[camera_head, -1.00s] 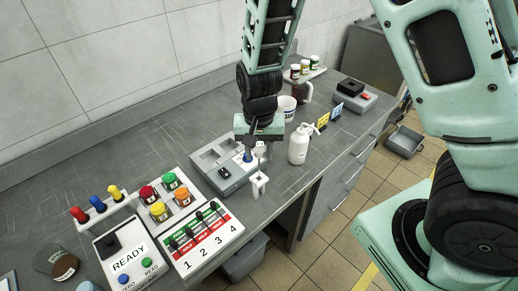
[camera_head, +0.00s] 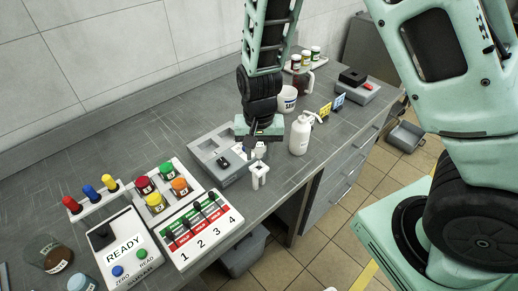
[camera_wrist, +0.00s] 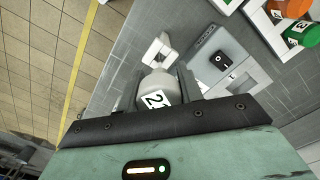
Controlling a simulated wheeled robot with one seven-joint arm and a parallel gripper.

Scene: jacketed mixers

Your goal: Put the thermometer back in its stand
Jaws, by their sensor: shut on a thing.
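My gripper (camera_wrist: 158,92) is shut on a pale, rounded thing with a white label showing a "2", which I take to be the thermometer (camera_wrist: 155,90). In the head view my gripper (camera_head: 260,141) hangs just above and behind a small white stand (camera_head: 259,175) near the bench's front edge. The stand also shows in the wrist view (camera_wrist: 160,48), just beyond the thermometer. The two look close in that view; I cannot tell whether they touch. The thermometer's lower end is hidden.
A grey tray with a black switch (camera_head: 210,148) is left of the stand. A white pump bottle (camera_head: 300,134) stands to the right. The back left of the bench is clear.

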